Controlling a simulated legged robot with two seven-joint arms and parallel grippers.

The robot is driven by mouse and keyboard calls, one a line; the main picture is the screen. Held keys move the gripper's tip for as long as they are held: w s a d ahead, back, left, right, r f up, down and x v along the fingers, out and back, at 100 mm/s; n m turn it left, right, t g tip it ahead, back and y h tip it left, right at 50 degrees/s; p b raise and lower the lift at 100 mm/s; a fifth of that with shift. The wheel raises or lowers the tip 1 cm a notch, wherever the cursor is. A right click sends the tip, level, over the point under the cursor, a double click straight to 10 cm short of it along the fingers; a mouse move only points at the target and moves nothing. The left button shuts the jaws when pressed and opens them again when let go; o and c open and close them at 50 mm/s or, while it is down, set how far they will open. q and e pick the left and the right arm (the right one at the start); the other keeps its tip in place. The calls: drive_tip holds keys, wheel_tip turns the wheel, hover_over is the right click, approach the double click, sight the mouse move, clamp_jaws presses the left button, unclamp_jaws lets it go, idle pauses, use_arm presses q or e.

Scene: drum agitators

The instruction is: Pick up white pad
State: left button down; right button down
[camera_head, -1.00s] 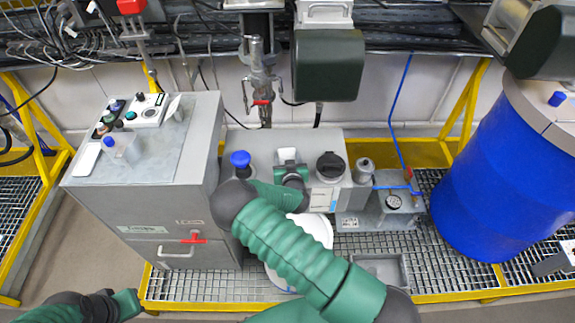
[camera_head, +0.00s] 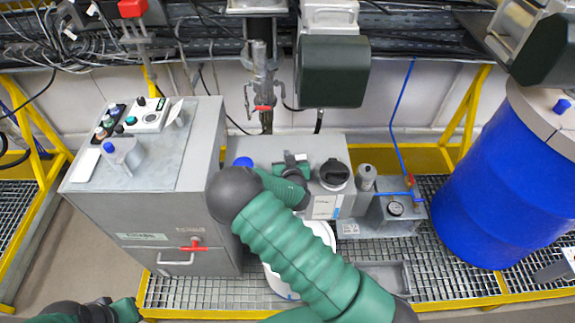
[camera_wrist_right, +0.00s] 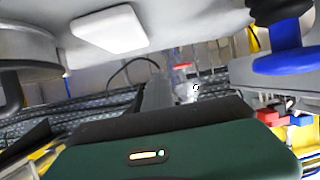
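A white pad (camera_wrist_right: 108,28) shows in the right wrist view on a grey surface, between a blue knob (camera_wrist_right: 287,60) and a dark round part at the left. In the head view my right gripper (camera_head: 292,166) is over the grey box, between the blue knob (camera_head: 243,162) and the black cap (camera_head: 334,173), and hides the pad. The wrist view shows the pad apart from the green gripper body; the fingertips are not clear. A similar white piece (camera_head: 86,165) lies on the left cabinet. My left gripper (camera_head: 126,310) is at the lower left, its fingers unclear.
The grey cabinet (camera_head: 150,215) stands left of the box. A dark green motor housing (camera_head: 334,72) hangs above and behind it. A small gauge unit (camera_head: 395,210) and a blue drum (camera_head: 490,180) are at the right. A white bucket (camera_head: 322,232) is partly behind my arm.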

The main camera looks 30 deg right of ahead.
wheel_tip(320, 180, up, 3)
drive_tip(key=shift+s+d, duration=0.1)
drive_tip(key=shift+d, duration=0.05)
drive_tip(key=c, duration=1.9)
unclamp_jaws()
drive_tip(key=o, duration=1.5)
drive_tip(key=shift+c, duration=0.2)
drive_tip(key=shift+s+r, duration=0.1)
